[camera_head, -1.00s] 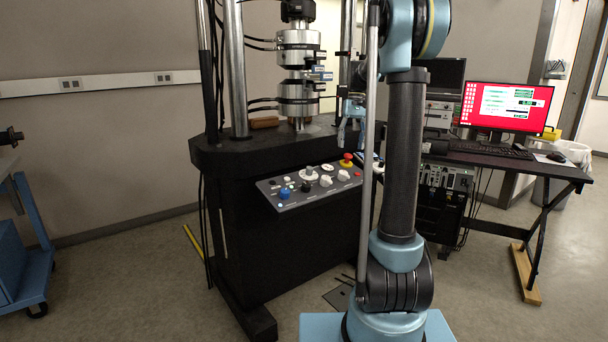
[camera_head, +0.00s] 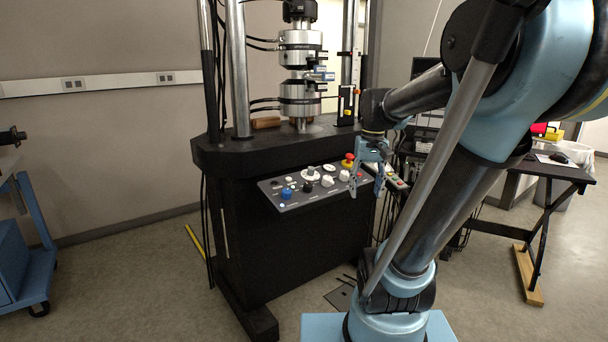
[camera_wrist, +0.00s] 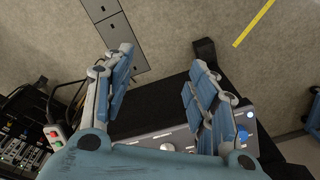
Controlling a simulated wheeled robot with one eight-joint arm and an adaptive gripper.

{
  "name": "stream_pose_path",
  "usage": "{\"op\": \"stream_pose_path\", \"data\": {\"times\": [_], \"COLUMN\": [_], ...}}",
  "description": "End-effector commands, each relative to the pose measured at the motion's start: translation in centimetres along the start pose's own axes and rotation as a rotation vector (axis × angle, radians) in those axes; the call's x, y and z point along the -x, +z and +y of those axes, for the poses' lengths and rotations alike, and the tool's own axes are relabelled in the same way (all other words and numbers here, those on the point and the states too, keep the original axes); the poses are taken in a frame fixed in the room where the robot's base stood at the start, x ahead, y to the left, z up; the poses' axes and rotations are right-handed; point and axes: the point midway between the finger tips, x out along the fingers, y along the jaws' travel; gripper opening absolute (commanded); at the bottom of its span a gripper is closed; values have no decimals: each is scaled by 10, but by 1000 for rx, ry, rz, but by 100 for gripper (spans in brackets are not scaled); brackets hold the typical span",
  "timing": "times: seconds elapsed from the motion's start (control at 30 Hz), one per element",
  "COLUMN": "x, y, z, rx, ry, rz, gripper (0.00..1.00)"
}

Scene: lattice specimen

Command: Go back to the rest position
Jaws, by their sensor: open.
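My gripper (camera_head: 368,182) hangs in front of the right end of the testing machine's control panel (camera_head: 300,196) in the head view. It is open and empty, with its fingers pointing down. In the wrist view my gripper (camera_wrist: 155,85) shows two blue-padded fingers spread apart, with floor and the black machine base between and beyond them. The control panel (camera_wrist: 150,140) lies partly behind the fingers there, with a blue knob (camera_wrist: 243,134) at the right.
The black testing machine (camera_head: 280,255) stands close to my arm. A desk (camera_head: 550,170) is at the right, partly hidden by my arm. A small remote box with green and red buttons (camera_wrist: 53,137) shows at the wrist view's left. Floor is open at the front left (camera_head: 130,290).

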Motion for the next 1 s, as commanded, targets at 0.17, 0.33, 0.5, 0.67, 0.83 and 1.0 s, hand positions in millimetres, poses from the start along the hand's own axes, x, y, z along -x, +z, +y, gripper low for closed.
{"op": "stream_pose_path", "data": {"times": [0.17, 0.33, 0.5, 0.67, 0.83, 1.0], "x": [-32, -65, -100, -122, -131, -131], "y": [43, 78, 107, 122, 128, 128], "z": [1, 3, 5, 6, 7, 7], "rx": [-1, -2, -2, -2, -2, -2], "ry": [12, 22, 32, 39, 41, 41], "rz": [44, 88, 127, 152, 162, 162], "gripper": [53, 53, 53, 53, 53, 53]}}
